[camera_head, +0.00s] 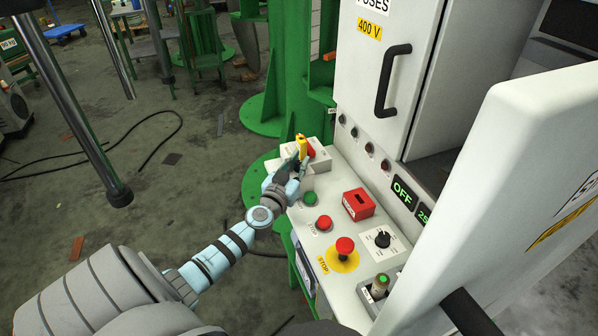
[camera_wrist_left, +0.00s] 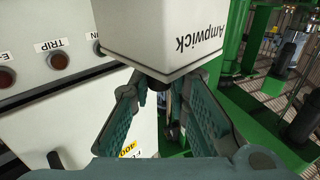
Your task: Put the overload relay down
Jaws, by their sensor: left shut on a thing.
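The overload relay appears to be the white box marked "Ampwick" (camera_wrist_left: 165,35), which fills the top middle of the left wrist view. In the head view its pale body (camera_head: 321,160) shows at the far end of the console, with a yellow part and a red part near my fingers. My left gripper (camera_head: 298,165) is shut on it; in the left wrist view the teal fingers (camera_wrist_left: 165,95) reach to its dark lower end. Whether the relay touches the console top is not clear. My right gripper is in neither view.
The console top (camera_head: 338,240) carries green and red buttons, a red block (camera_head: 358,204), a red mushroom stop button (camera_head: 344,246) and a black rotary knob (camera_head: 382,239). A white cabinet with a black handle (camera_head: 388,80) stands behind. A green column (camera_head: 300,75) rises beyond.

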